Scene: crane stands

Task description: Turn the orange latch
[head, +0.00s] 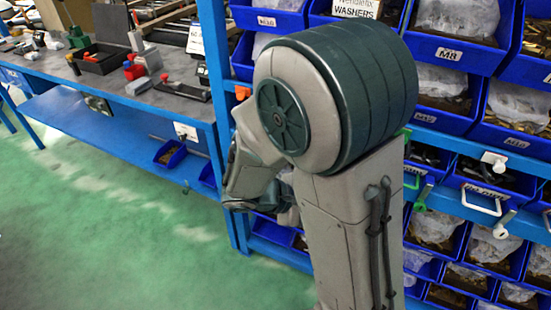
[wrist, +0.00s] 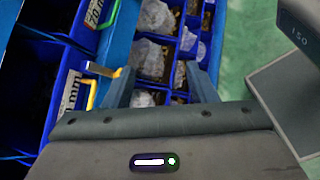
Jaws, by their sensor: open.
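In the wrist view, a small latch (wrist: 100,69) with a pale bar and a yellow-orange end sits above a yellow drawer handle (wrist: 91,94), left of my gripper. My gripper (wrist: 162,78) is open, with nothing between its two fingers. The left finger's tip appears right beside the latch's orange end; I cannot tell if they touch. In the head view, my gripper (head: 238,204) hangs low at the blue post, partly hidden by my arm. A small orange piece (head: 242,93) shows on the post; I cannot tell whether it is the same latch.
Blue bins (wrist: 155,58) with bagged parts lie beyond the fingers. A green handle (wrist: 98,13) is at upper left. In the head view, white (head: 495,160) and green (head: 420,205) latches are on the right. A workbench (head: 180,95) stands left; the green floor is clear.

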